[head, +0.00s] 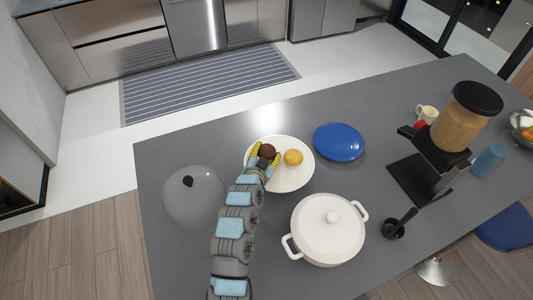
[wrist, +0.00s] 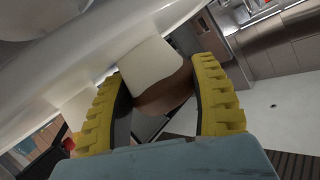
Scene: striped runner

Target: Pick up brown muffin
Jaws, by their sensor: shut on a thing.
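The brown muffin (head: 267,151) is at the left part of the white plate (head: 288,180), between the yellow fingers of my gripper (head: 264,157). My gripper is shut on it. In the wrist view a brown surface (wrist: 166,100) sits between the two fingers of my gripper (wrist: 160,88), with a pale cream shape against it. I cannot tell if the muffin touches the plate. A yellow round item (head: 293,157) lies on the plate just right of the muffin.
A blue plate (head: 339,142) lies right of the white plate. A white lidded pot (head: 328,229) stands in front, and a glass lid (head: 194,196) lies left of my arm. A coffee maker (head: 452,135) stands at the right. The counter's back left is clear.

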